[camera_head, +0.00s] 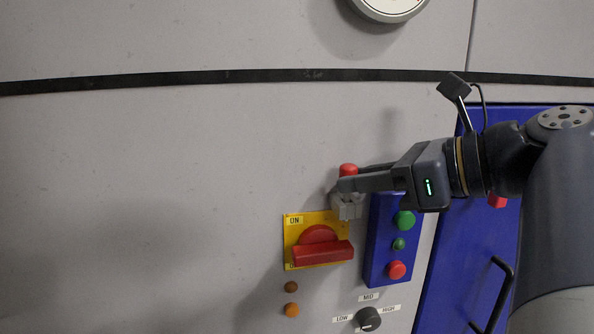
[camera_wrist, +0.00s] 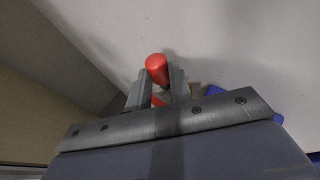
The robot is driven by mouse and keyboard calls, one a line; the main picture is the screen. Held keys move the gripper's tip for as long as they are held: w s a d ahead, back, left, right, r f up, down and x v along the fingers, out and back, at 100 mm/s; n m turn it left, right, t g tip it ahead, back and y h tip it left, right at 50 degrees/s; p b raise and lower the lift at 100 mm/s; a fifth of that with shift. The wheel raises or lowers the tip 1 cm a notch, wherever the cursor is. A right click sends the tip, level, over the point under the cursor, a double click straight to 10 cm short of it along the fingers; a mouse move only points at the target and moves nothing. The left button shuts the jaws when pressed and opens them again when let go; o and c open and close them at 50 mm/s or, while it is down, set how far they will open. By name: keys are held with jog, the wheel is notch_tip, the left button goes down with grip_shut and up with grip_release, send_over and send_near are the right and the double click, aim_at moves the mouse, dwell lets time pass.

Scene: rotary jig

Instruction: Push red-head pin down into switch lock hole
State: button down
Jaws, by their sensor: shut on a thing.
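The pin's red head (camera_head: 348,170) stands upright above the fingers of my gripper (camera_head: 346,188) in the head view. In the wrist view the red head (camera_wrist: 157,69) shows between the two fingertips of my gripper (camera_wrist: 160,82). My gripper is shut on the pin. A grey bracket (camera_head: 347,207) lies just under the fingertips, at the upper right of the yellow switch plate (camera_head: 292,244). The red switch handle (camera_head: 323,253) lies level across the plate. The pin's lower end and the lock hole are hidden, so I cannot tell whether the pin is in the hole.
A blue button box (camera_head: 378,262) with green and red buttons is right of the switch, below my gripper. Two orange lamps (camera_head: 291,310) and a rotary knob (camera_head: 368,319) are lower. A blue door (camera_head: 455,270) with a black handle (camera_head: 493,290) is at right. The left wall is clear.

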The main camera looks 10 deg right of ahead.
dwell(0.3)
jog(key=c, duration=1.2)
grip_release()
